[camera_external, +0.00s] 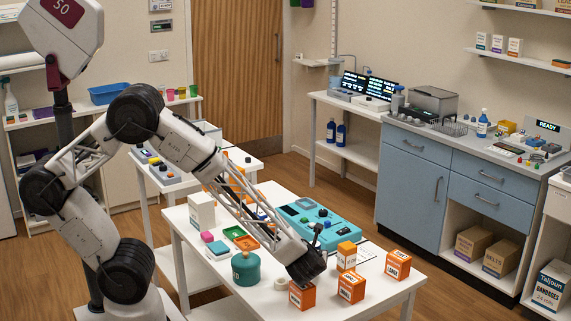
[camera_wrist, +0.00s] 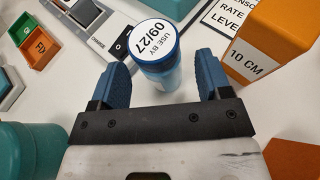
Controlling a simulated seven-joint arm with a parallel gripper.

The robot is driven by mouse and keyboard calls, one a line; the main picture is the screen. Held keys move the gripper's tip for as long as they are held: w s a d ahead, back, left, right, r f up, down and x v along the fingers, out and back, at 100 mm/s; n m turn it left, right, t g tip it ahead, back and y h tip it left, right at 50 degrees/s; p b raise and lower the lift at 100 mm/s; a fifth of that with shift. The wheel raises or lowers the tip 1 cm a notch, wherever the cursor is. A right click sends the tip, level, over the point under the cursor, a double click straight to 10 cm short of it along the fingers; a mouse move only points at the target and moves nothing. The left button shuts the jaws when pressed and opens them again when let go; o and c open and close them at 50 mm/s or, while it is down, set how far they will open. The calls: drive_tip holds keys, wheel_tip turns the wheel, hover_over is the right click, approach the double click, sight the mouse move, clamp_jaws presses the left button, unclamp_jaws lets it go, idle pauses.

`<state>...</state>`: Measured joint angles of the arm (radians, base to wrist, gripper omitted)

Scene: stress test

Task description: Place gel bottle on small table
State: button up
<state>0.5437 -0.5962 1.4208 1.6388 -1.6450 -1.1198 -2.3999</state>
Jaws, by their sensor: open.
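A blue bottle (camera_wrist: 163,70), which looks like the gel bottle, stands on the white table with its round white top reading "USE BY 09/27". My gripper (camera_wrist: 162,62) is open, with one blue finger on each side of the bottle; I cannot tell whether either finger touches it. In the external view my gripper (camera_external: 306,266) is low over the front table and hides the bottle. The white front table (camera_external: 215,283) bears many items. A smaller white table (camera_external: 172,186) stands behind it; I cannot tell which one is the small table.
A teal tub (camera_external: 246,269) is left of my gripper. An orange-topped "10 CM" box (camera_wrist: 262,50) is close on the right. Orange boxes (camera_external: 351,287) stand along the table's front edge. Green and orange trays (camera_external: 241,238) and a teal device (camera_external: 318,222) lie behind.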

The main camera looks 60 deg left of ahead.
drive_tip(key=shift+v, duration=1.05)
wheel_tip(320, 180, up, 7)
drive_tip(key=w+r+m+t+h, duration=0.4)
drive_tip(key=r+m+h, duration=0.3)
drive_tip(key=r+m, duration=0.55)
drive_tip(key=s+a+r+m+g+h, duration=0.2)
drive_tip(key=s+r+m+h, duration=0.25)
drive_tip(key=m, duration=0.75)
drive_tip(key=s+a+r+m+g+y, duration=0.1)
drive_tip(key=s+a+m+g, duration=0.3)
drive_tip(key=s+a+m, duration=0.3)
drive_tip(key=s+a+m+g+y, duration=0.1)
drive_tip(key=s+a+m+g, duration=0.4)
drive_tip(key=s+m, duration=0.8)
drive_tip(key=s+a, duration=0.2)
drive_tip(key=s, duration=0.2)
drive_tip(key=shift+s+a+r+m, duration=0.25)
drive_tip(key=shift+s+r+m, duration=0.1)
drive_tip(key=shift+s, duration=0.05)
